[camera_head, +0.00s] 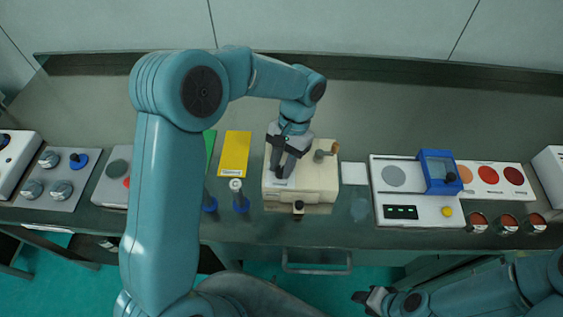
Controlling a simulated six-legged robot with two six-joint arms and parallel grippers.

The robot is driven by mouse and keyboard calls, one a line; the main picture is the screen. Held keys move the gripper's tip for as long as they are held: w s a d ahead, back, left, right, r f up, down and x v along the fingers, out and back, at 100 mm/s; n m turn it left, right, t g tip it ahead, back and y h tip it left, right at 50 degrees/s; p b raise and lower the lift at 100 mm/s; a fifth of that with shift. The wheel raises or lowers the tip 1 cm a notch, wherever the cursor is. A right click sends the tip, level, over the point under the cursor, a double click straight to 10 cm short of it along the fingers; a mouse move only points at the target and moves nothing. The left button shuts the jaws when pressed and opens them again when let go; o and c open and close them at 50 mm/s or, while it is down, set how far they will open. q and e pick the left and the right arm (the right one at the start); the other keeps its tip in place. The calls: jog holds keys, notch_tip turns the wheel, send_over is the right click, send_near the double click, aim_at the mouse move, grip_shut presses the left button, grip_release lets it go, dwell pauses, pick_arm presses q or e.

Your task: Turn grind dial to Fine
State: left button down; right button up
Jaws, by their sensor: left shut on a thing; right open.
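The cream machine (315,187), which looks like the grinder, stands on the bench at the centre. My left arm arches over from the left, and its dark gripper (281,176) points down onto the left part of the machine's top. It is shut on what looks like the grind dial; the fingers hide the dial, so its setting cannot be read. A small pale label (283,183) shows by the fingertips. My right gripper (365,298) is open and empty, low at the bottom right, in front of the bench and away from the machine.
A white unit with a blue frame (438,172) and copper-coloured cups (507,224) stand right. The bench behind is clear.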

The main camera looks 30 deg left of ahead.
pick_arm(q)
jog(key=m+y, duration=0.1)
jog(key=m, duration=0.3)
jog(key=shift+d+r+m+t+y, duration=0.1)
jog(key=shift+d+m+t+y, duration=0.05)
jog(key=shift+m+t+y, duration=0.2)
jog(key=m+t+y+b, duration=0.1)
jog(key=m, duration=0.3)
jog(key=shift+s, duration=0.15)
jog(key=shift+y, duration=0.25)
jog(key=c, duration=0.9)
grip_release()
jog(key=shift+s, duration=0.1)
jog(key=shift+w+d+r, duration=0.15)
jog(key=shift+w+r, duration=0.1)
jog(key=v, duration=1.5)
jog(key=shift+r, duration=0.45)
jog(key=shift+s+f, duration=0.1)
jog(key=shift+s, duration=0.05)
